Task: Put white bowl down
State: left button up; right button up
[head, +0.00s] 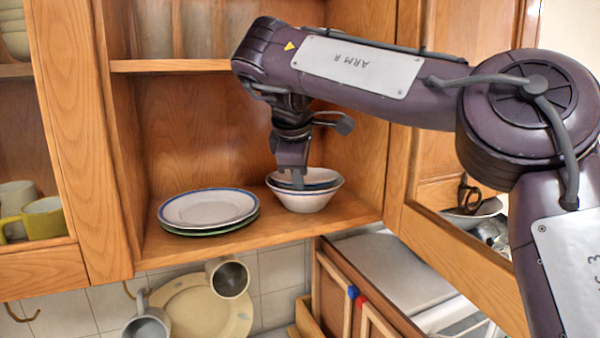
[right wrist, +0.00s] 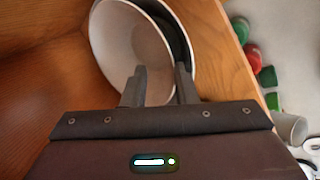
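Two bowls stand nested on the shelf at its right. The lower white bowl (head: 303,202) has a blue rim. An upper white bowl (right wrist: 125,45) sits in it, slightly tilted, with a dark gap between the two at one side in the right wrist view. My right gripper (head: 297,180) reaches down into the bowls. Its fingers (right wrist: 160,84) are apart, with the upper bowl's wall between them. The left finger is over the inside of the upper bowl and the right one is in the gap. My left gripper is out of view.
Stacked plates (head: 208,208) lie left of the bowls on the wooden shelf (head: 250,238). Cabinet walls and an upper shelf (head: 170,65) enclose the space. An open door (head: 440,225) stands at the right. Mugs (head: 229,278) hang below.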

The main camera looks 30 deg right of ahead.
jog(key=shift+r, duration=0.1)
jog(key=shift+w+r+p, duration=0.1)
jog(key=shift+r+p, duration=0.2)
jog(key=shift+r, duration=0.05)
jog(key=v, duration=0.4)
jog(key=shift+w+d+r, duration=0.1)
jog(key=shift+d+r, duration=0.05)
jog(key=shift+r, duration=0.15)
jog(key=s+a+b, duration=0.4)
jog(key=s+a, duration=0.3)
jog(key=s, duration=0.3)
jog(key=shift+s+a+r, duration=0.15)
jog(key=shift+a+r, duration=0.15)
jog(key=shift+a, duration=0.1)
jog(key=shift+d, duration=0.1)
jog(key=shift+f, duration=0.1)
